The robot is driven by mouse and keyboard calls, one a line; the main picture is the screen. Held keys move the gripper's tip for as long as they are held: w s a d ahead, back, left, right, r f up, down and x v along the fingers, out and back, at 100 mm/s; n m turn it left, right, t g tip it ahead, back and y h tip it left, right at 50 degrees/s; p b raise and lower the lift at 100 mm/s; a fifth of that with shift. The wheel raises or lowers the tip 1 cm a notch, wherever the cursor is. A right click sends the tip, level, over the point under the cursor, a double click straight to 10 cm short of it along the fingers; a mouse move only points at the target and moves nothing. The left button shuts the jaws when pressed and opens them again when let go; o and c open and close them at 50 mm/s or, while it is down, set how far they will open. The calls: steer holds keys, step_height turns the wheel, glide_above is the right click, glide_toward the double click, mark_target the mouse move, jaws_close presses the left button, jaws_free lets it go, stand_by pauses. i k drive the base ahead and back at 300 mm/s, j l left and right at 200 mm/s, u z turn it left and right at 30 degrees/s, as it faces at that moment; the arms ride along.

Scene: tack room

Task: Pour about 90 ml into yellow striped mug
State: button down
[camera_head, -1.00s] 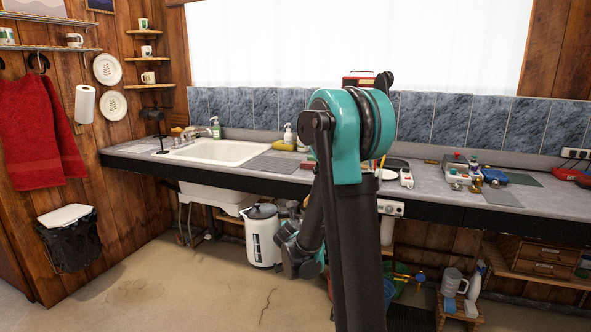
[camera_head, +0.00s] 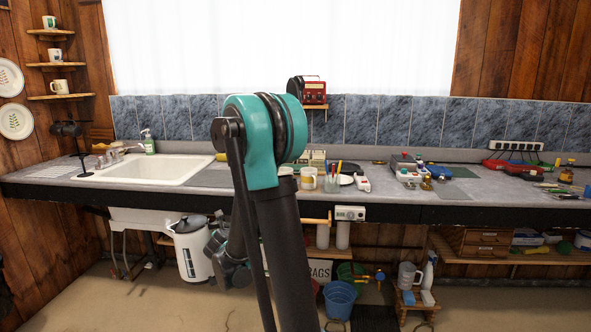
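No mug shows clear yellow stripes at this size. Mugs with small markings stand on the corner shelves at the left: a top mug (camera_head: 49,21), a middle mug (camera_head: 55,55) and a lower mug (camera_head: 58,86). A pale jug with a handle (camera_head: 408,275) stands on a low wooden stool below the counter. My arm is folded in front of the counter, with its dark lower end over the floor. My gripper's fingers cannot be made out.
The long counter (camera_head: 390,205) holds a sink (camera_head: 150,168), a pen holder (camera_head: 333,180), a plate and several tools. A red radio (camera_head: 308,92) sits on a small shelf. The near floor looks clear.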

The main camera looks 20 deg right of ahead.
mark_target(310, 180)
steer(key=i+j, duration=0.75)
